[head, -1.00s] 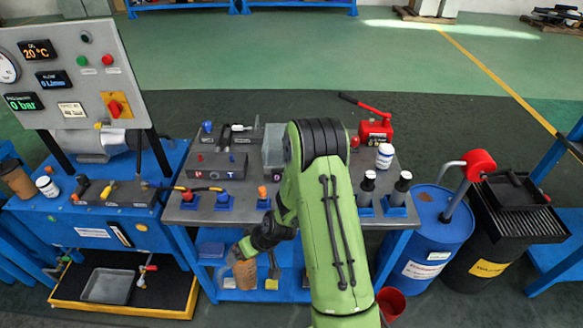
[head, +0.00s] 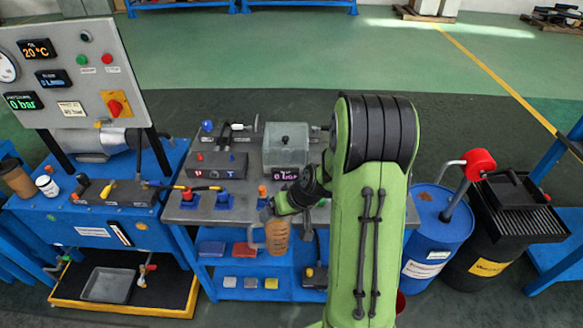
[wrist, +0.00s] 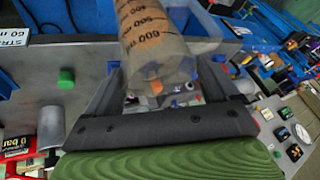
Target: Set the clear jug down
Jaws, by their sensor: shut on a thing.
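The clear jug (head: 277,238) has dark measuring marks and looks amber in the head view. It is in front of the front edge of the grey-topped bench (head: 240,213), near the height of the top. My gripper (head: 270,213) is shut on it. In the wrist view the jug (wrist: 168,40) sits between the two fingers of my gripper (wrist: 163,82), with marks such as 600 readable. My arm hides part of the jug's surroundings and the right part of the bench.
Blue and orange-capped fittings (head: 223,201) stand along the bench's front edge. A clear-sided box (head: 286,147) stands farther back. The lower blue shelf (head: 228,270) holds small coloured blocks. A blue drum (head: 436,232) stands at right.

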